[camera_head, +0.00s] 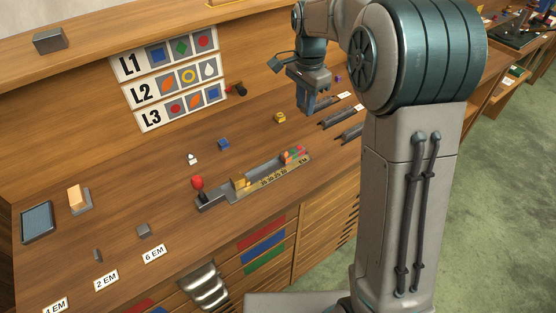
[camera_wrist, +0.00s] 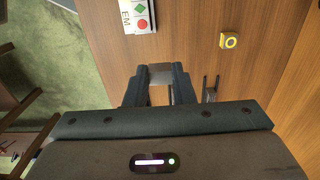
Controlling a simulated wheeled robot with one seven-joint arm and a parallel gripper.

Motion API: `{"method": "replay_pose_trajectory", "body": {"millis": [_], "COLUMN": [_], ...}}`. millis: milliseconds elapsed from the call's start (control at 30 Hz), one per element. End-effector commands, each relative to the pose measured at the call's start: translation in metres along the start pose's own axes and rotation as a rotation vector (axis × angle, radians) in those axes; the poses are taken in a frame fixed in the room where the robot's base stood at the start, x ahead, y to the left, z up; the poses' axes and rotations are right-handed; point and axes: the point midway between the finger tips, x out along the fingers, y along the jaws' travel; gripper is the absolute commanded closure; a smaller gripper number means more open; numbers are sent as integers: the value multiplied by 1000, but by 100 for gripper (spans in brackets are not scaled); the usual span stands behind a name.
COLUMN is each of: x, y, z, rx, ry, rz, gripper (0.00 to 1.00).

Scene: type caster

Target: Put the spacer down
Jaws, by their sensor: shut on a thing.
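My gripper (camera_head: 309,108) is above the right part of the wooden bench, in front of the back board. In the wrist view, my gripper (camera_wrist: 158,92) is shut on a grey block, the spacer (camera_wrist: 161,73), which shows between its two fingers. In the head view I cannot make the spacer out from the fingers. Two other grey blocks sit at the bench's left: a larger one (camera_head: 144,230) by the "6 EM" label (camera_head: 154,254) and a smaller one (camera_head: 97,255) by the "2 EM" label (camera_head: 106,280). A "4 EM" label (camera_head: 56,305) lies at the lower left.
A long metal holder (camera_head: 235,196) with a red knob (camera_head: 197,183) and several coloured pieces lies mid-bench. A yellow block (camera_head: 280,118), a blue block (camera_head: 223,144) and dark rails (camera_head: 337,117) stand nearby. The sign board (camera_head: 170,78) is behind. Bare wood separates them.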

Motion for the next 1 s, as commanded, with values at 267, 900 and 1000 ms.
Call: {"method": "replay_pose_trajectory", "body": {"millis": [267,900,1000], "x": [35,99,102], "y": [16,26,25], "z": [62,102,101], "rx": [-7,-2,-2], "ry": [-1,0,0], "rz": [3,2,-1], "gripper": [100,100,100]}}
